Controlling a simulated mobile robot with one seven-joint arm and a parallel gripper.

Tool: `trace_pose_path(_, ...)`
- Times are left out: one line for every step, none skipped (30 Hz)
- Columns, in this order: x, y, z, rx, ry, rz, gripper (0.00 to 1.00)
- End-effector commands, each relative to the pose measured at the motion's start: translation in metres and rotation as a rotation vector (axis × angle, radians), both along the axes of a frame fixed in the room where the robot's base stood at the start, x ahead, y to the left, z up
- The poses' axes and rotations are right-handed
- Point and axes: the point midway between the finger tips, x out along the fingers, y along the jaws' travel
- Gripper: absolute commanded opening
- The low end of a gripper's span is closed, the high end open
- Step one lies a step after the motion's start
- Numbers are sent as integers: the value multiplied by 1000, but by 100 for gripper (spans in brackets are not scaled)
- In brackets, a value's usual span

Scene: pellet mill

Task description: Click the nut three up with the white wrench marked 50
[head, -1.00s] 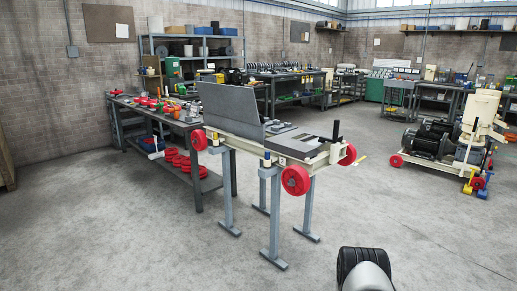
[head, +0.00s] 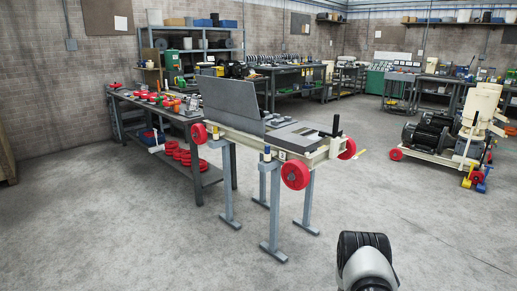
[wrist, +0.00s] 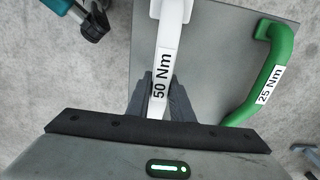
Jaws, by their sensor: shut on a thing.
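In the wrist view my gripper (wrist: 163,108) is shut around a white wrench (wrist: 172,30), whose label reads "50 Nm". A green handle (wrist: 277,48) labelled "25 Nm" lies to the right, apart from the white wrench. No nut can be made out in either view. My gripper and the white wrench do not show in the head view; only part of my arm shows at the bottom.
A cream frame (head: 315,157) with red wheels and an upright grey plate (head: 231,106) stands on grey legs. A dark workbench (head: 187,118) with red parts is to its left. A motor unit (head: 430,135) is at the right. The floor in front is open.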

Motion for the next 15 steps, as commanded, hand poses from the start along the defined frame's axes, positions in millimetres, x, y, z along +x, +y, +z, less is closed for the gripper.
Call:
trace_pose_path(1, 0, 1, 0, -1, 0, 0)
trace_pose_path(1, 0, 0, 0, -1, 0, 0)
trace_pose_path(1, 0, 0, 0, -1, 0, 0)
trace_pose_path(1, 0, 0, 0, -1, 0, 0)
trace_pose_path(1, 0, 0, 0, -1, 0, 0)
trace_pose_path(1, 0, 0, 0, -1, 0, 0)
trace_pose_path(1, 0, 1, 0, -1, 0, 0)
trace_pose_path(1, 0, 1, 0, -1, 0, 0)
trace_pose_path(1, 0, 2, 0, -1, 0, 0)
trace_pose_path(1, 0, 3, 0, -1, 0, 0)
trace_pose_path(1, 0, 4, 0, -1, 0, 0)
trace_pose_path(1, 0, 5, 0, -1, 0, 0)
trace_pose_path(0, 0, 7, -1, -1, 0, 0)
trace_pose_path(0, 0, 8, -1, -1, 0, 0)
trace_pose_path(0, 0, 10, -1, -1, 0, 0)
